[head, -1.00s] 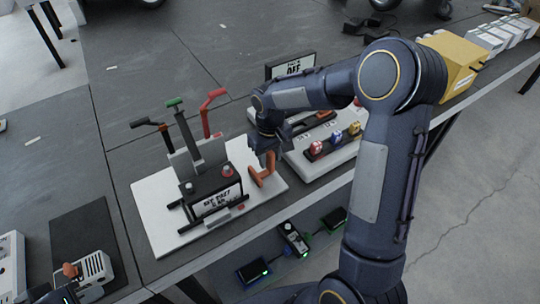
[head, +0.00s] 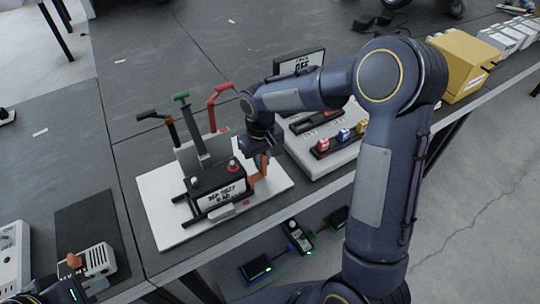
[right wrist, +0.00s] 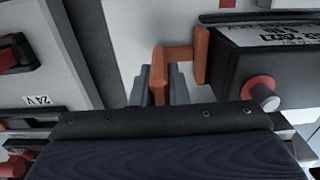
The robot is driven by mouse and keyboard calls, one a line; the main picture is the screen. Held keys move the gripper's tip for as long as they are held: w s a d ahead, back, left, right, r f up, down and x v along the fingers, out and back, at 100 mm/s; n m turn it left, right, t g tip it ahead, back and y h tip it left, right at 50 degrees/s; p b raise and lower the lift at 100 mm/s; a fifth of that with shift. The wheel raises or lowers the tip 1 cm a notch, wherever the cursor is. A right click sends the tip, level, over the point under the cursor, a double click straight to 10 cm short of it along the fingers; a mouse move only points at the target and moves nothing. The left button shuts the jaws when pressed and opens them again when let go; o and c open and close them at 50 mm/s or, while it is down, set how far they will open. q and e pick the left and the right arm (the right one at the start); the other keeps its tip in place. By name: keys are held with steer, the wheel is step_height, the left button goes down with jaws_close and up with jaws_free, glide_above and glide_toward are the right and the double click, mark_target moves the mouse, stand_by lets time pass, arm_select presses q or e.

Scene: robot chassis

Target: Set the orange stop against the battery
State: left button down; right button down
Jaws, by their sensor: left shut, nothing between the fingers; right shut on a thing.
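The black battery (head: 208,184) with a white label and a red terminal sits on a white board (head: 168,232). It also shows at the right of the right wrist view (right wrist: 232,70). My right gripper (head: 258,158) is shut on the orange stop (head: 262,168), just right of the battery. In the right wrist view the fingers (right wrist: 160,90) grip the stop's stem, and its flat plate (right wrist: 201,55) stands alongside the battery's side. The gap there is very thin; I cannot tell if they touch. My left gripper (head: 80,288) is shut and empty at the bottom left, partly out of frame.
A lever with a green handle (head: 181,97) and a red handle (head: 222,90) rise behind the battery. A panel with coloured plugs (head: 343,135) lies to the right. A grey device with an orange knob (head: 74,261) stands near my left gripper.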

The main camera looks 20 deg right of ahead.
steer(key=shift+a, duration=0.2)
steer(key=c, duration=1.4)
jaws_free()
steer(key=shift+a, duration=0.1)
steer(key=shift+r, duration=0.1)
step_height(320, 180, up, 7)
steer(key=shift+f, duration=0.1)
steer(key=shift+r, duration=0.45)
